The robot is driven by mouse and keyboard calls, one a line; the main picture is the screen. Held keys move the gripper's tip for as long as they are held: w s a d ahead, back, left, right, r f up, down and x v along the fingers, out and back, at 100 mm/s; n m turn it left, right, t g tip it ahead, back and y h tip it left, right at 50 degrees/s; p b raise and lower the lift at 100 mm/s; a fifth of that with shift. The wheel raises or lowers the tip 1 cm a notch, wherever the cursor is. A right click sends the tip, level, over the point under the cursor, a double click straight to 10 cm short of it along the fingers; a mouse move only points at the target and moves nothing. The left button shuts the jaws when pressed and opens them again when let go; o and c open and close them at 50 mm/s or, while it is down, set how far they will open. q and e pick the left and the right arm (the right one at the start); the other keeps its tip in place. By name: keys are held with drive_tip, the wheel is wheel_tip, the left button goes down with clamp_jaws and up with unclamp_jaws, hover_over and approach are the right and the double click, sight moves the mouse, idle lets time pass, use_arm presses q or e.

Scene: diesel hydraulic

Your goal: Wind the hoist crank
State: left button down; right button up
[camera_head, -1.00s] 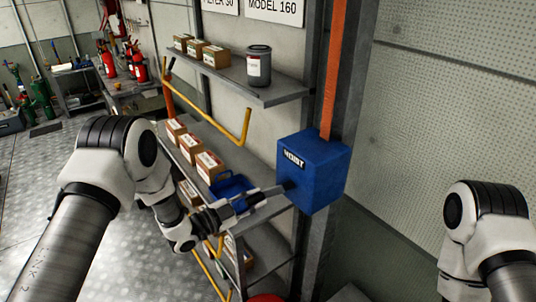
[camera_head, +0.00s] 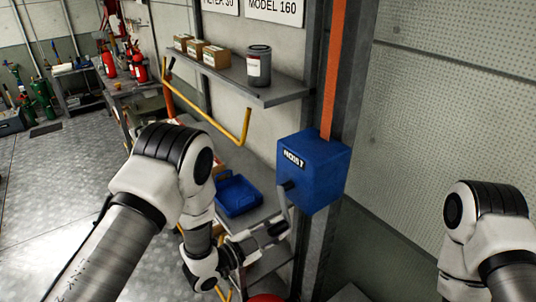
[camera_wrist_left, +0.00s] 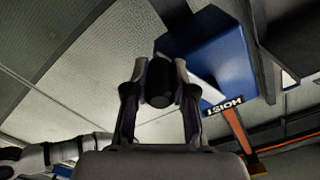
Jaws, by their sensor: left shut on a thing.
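The blue hoist box (camera_head: 316,172), labelled HOIST, is fixed to a grey upright post. Its grey crank arm (camera_head: 285,205) hangs down from the shaft on the box's left face. My left gripper (camera_head: 274,232) is at the crank's lower end, below and left of the box. In the left wrist view, my left gripper (camera_wrist_left: 159,92) is shut on the black crank handle (camera_wrist_left: 159,80), with a finger on each side. The hoist box (camera_wrist_left: 212,52) is just behind it there. My right arm shows at the right edge of the head view, but its gripper is out of frame.
An orange strap (camera_head: 335,65) runs up the post from the box. Shelves to the left hold cartons (camera_head: 215,56), a grey can (camera_head: 258,66) and a blue tray (camera_head: 237,195). A yellow rail (camera_head: 212,118) edges the shelves. A mesh wall (camera_head: 450,110) is on the right.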

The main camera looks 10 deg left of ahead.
use_arm(q)
drive_tip(key=shift+s+d+r, duration=0.15)
drive_tip(key=shift+s+d, duration=0.25)
drive_tip(key=shift+s, duration=0.05)
drive_tip(key=s+d+r, duration=0.3)
drive_tip(key=r, duration=0.3)
drive_tip(key=shift+s+d+r, duration=0.15)
drive_tip(key=shift+d+r, duration=0.05)
drive_tip(key=shift+d, duration=0.05)
drive_tip(key=c, duration=0.9)
unclamp_jaws()
drive_tip(key=shift+a+f, duration=0.1)
drive_tip(key=shift+a, duration=0.05)
